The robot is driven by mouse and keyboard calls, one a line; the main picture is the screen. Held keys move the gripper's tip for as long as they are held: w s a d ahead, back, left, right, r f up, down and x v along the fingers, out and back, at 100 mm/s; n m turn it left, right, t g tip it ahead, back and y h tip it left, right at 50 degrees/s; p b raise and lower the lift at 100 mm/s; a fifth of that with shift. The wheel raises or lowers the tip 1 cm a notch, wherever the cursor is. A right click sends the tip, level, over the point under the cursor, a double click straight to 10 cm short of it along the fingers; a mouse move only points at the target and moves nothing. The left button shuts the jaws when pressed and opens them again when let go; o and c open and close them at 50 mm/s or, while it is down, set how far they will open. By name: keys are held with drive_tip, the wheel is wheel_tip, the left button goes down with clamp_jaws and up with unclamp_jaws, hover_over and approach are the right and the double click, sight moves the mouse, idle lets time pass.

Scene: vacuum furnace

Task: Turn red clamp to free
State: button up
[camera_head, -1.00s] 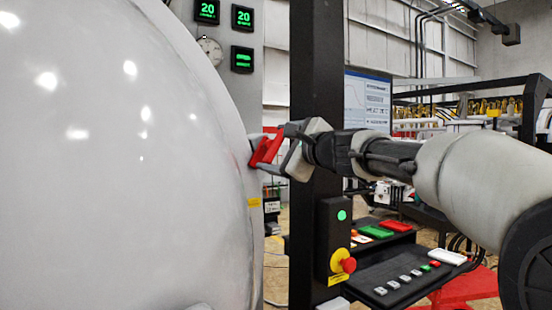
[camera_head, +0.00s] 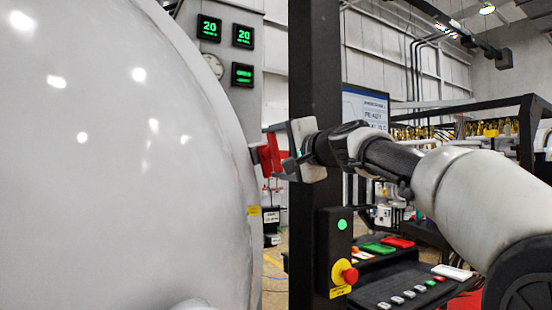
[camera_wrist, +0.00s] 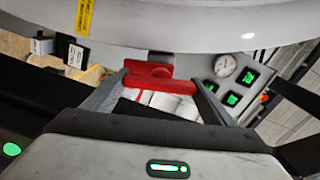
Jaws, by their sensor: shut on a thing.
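The red clamp (camera_head: 270,157) sits at the right edge of the large white rounded furnace door (camera_head: 120,150) in the head view. In the wrist view the red clamp (camera_wrist: 158,81) lies across the space between my two fingers, against the furnace rim (camera_wrist: 190,35). My gripper (camera_head: 286,160) reaches it from the right and is shut on it; its fingers also show in the wrist view (camera_wrist: 160,90). The far side of the clamp and its mount are partly hidden by the door edge.
A dark post (camera_head: 316,90) stands close behind my gripper. A control box with a red and yellow stop button (camera_head: 345,274) and a button console (camera_head: 415,285) are below my arm. Green displays (camera_head: 242,74) and a gauge (camera_head: 214,66) are on the grey cabinet behind the door.

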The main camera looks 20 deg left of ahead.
drive_tip(key=shift+n, duration=0.5)
drive_tip(key=o, duration=1)
drive_tip(key=shift+o, duration=0.2)
drive_tip(key=shift+s+d+f+b, duration=0.1)
drive_tip(key=shift+s+d+b, duration=0.1)
drive_tip(key=shift+d+b, duration=0.15)
drive_tip(key=b+v, duration=0.4)
drive_tip(key=v, duration=1.2)
drive_tip(key=shift+s+d+b, duration=0.25)
drive_tip(key=shift+b, duration=0.05)
